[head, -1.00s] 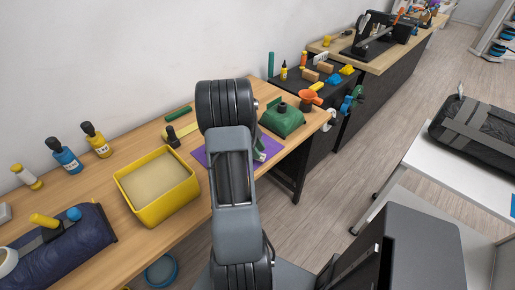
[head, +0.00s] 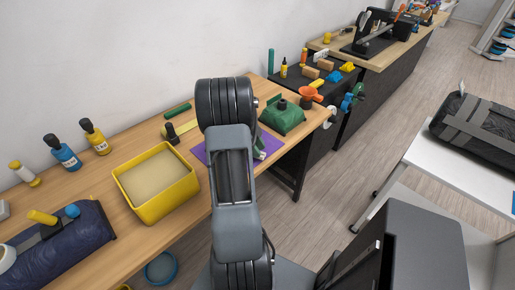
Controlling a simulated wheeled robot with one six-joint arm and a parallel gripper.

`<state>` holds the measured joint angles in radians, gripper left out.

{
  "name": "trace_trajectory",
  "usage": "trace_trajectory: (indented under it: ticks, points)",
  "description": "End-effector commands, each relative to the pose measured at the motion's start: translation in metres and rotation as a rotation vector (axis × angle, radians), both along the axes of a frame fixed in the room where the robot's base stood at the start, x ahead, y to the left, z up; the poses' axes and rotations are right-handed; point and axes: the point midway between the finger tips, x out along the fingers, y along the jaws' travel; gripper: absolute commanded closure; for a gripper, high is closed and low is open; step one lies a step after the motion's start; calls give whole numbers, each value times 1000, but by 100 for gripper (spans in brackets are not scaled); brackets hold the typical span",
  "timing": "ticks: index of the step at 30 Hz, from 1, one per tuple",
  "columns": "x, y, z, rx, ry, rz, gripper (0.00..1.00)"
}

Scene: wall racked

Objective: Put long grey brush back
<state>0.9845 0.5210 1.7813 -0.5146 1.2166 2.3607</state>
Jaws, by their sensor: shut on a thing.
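I cannot make out a long grey brush in the head view. My own arm rises through the middle of the picture and covers part of the wooden bench (head: 95,197). My gripper does not show, so what it holds is hidden. A purple mat (head: 199,153) lies on the bench, partly behind my arm. A small green and white thing at the mat's right side (head: 259,150) is too small to name.
A yellow box (head: 165,207) with a pale filling stands left of my arm. A dark blue roll (head: 80,238) lies at lower left. A green block (head: 284,117) sits right of my arm. Open floor (head: 345,165) lies right.

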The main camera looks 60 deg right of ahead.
Motion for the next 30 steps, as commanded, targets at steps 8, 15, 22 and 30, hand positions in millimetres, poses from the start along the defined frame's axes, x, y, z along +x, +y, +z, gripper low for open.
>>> trace_trajectory:
  ticks: [8,15,22,30]
  points:
    - [0,0,-6,0,0,0,100]
    - [0,0,-7,0,0,0,55]
    - [0,0,-7,0,0,0,35]
    - [2,0,-4,-1,0,1,35]
